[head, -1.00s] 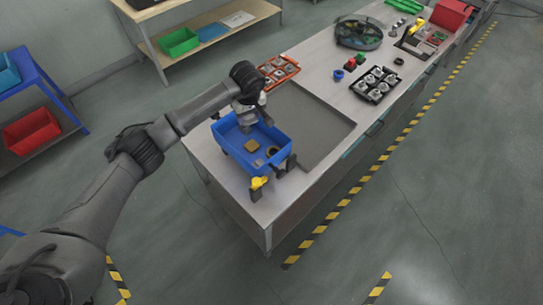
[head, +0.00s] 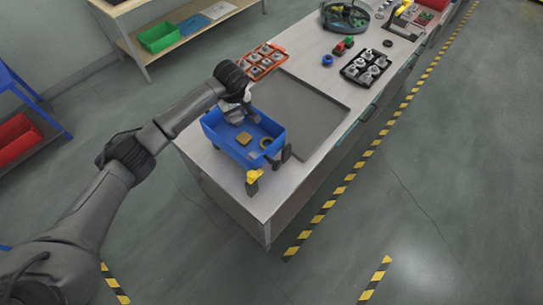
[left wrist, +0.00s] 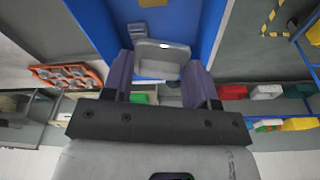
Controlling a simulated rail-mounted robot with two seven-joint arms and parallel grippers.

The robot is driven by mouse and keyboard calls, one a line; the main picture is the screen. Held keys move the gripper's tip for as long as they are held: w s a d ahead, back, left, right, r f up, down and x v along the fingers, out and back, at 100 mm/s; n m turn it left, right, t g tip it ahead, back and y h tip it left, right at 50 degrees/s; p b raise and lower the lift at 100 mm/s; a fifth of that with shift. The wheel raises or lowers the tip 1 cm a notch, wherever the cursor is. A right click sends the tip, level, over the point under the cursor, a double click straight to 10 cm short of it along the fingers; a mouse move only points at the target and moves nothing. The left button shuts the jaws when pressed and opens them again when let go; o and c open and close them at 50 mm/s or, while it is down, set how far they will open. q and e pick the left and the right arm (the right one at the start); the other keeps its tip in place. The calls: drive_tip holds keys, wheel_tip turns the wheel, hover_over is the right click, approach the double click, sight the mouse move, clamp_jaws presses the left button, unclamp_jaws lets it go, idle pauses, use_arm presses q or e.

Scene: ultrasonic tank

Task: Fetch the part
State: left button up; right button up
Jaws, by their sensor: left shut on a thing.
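A blue bin (head: 218,138) stands at the near left end of the workbench. My left gripper (head: 238,108) reaches down into its far left side. In the left wrist view its two dark fingers (left wrist: 160,76) are shut on a grey metallic part (left wrist: 160,54), with blue bin wall (left wrist: 211,28) around it. In the head view the gripper mostly hides this part. A tan block (head: 243,138) and a dark ring (head: 266,143) lie on the bin floor. My right gripper is not in view.
A grey recessed panel (head: 300,105) lies right of the bin. An orange tray (head: 263,61) and a black tray (head: 366,68), both holding metal parts, are further back. A yellow-topped black piece (head: 253,180) stands at the bin's near side. Floor to the right is clear.

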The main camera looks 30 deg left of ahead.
use_arm(q)
drive_tip(key=o, duration=1)
drive_tip(key=shift+s+d+r+b, duration=0.2)
drive_tip(key=shift+d+r+b, duration=0.15)
drive_tip(key=shift+r, duration=1.9)
drive_tip(key=shift+s+d+r+b, duration=0.2)
drive_tip(key=shift+r+b, duration=0.2)
drive_tip(key=shift+r, duration=1.9)
drive_tip(key=shift+s+d+r+b, duration=0.15)
drive_tip(key=shift+d+r+b, duration=0.2)
drive_tip(key=shift+r, duration=1.9)
